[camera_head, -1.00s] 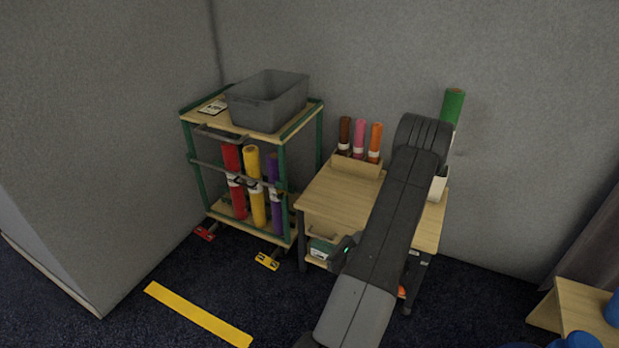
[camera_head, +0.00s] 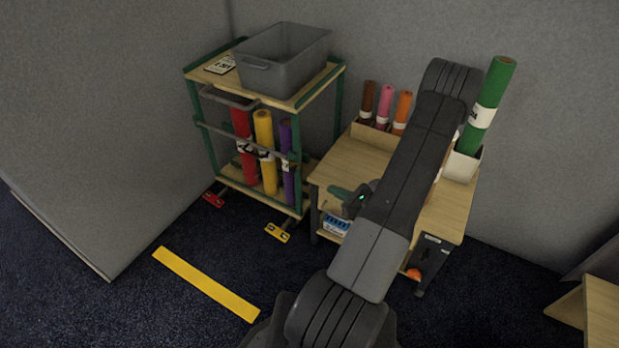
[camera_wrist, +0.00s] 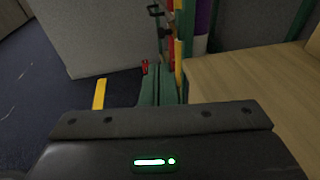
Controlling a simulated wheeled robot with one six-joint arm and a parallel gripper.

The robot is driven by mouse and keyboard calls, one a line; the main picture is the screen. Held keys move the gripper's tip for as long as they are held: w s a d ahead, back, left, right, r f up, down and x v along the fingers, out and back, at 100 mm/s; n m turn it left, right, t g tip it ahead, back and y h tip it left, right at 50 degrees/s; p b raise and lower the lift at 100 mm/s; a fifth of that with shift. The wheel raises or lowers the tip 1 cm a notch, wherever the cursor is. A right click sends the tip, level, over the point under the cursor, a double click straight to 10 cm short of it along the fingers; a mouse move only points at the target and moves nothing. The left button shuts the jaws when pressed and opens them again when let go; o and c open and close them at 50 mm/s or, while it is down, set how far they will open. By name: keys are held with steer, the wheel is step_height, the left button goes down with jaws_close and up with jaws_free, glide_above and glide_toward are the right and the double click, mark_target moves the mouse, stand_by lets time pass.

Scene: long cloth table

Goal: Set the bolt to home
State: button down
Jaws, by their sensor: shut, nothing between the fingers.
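Several cloth bolts show, and I cannot tell which one the task means. Red (camera_head: 243,145), yellow (camera_head: 265,150) and purple (camera_head: 286,148) bolts stand upright in the green-framed trolley (camera_head: 262,92). Brown (camera_head: 367,99), pink (camera_head: 385,104) and orange (camera_head: 402,110) bolts stand in a wooden holder at the back of the table (camera_head: 357,160). A green bolt (camera_head: 490,95) leans slightly in a white holder (camera_head: 461,166). My gripper (camera_head: 335,191) is shut and empty at the table's left edge; its green fingers show in the wrist view (camera_wrist: 158,75), pointing towards the trolley.
A grey bin (camera_head: 284,57) and a card (camera_head: 220,65) sit on the trolley top. A yellow floor strip (camera_head: 205,284) lies in front. Grey walls stand behind and left. Another wooden surface (camera_head: 603,310) is at lower right. The dark floor between is clear.

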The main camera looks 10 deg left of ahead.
mark_target(293, 171)
steer(key=b+x, duration=0.2)
steer(key=x, duration=1.2)
steer(key=shift+b, duration=0.3)
steer(key=shift+a, duration=0.1)
steer(key=a, duration=0.1)
steer(key=w+a+b, duration=0.1)
steer(key=shift+a, duration=0.45)
steer(key=shift+r, duration=0.1)
